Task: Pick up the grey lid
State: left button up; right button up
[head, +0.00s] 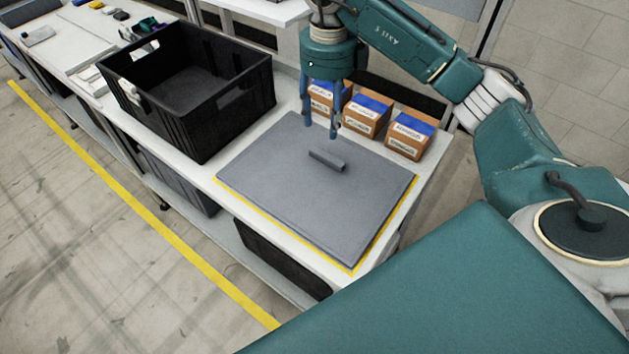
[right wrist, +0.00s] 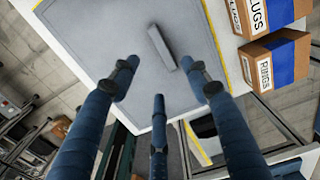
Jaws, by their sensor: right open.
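The grey lid (head: 290,195) lies flat on the white bench inside a yellow outline. A raised grey bar handle (head: 327,161) stands near its middle. In the right wrist view the lid (right wrist: 115,35) fills the upper middle, with its handle (right wrist: 161,48) just beyond the fingers. My right gripper (head: 322,130) hangs over the back part of the lid, pointing down, open and empty. Its blue fingers (right wrist: 165,85) are spread in the right wrist view, apart from the handle. My left gripper is in neither view.
A large black crate (head: 212,115) stands on the bench left of the lid. Several cardboard boxes with blue labels, including one box (head: 408,137), line the back edge close to my right gripper. The bench (head: 208,166) has little free room between crate and lid.

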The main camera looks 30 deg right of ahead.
jog(key=f, duration=0.1)
send_over(325, 157)
notch_tip(325, 157, down, 5)
jog(key=shift+r+p, duration=0.2)
jog(key=shift+p, duration=0.2)
jog(key=shift+f, duration=0.35)
notch_tip(325, 157, down, 5)
jog(key=shift+s+r+p, duration=0.1)
jog(key=shift+p, duration=1)
jog(key=shift+f, duration=0.35)
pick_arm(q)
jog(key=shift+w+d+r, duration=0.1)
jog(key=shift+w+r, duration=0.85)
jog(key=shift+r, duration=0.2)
pick_arm(e)
grip_shut()
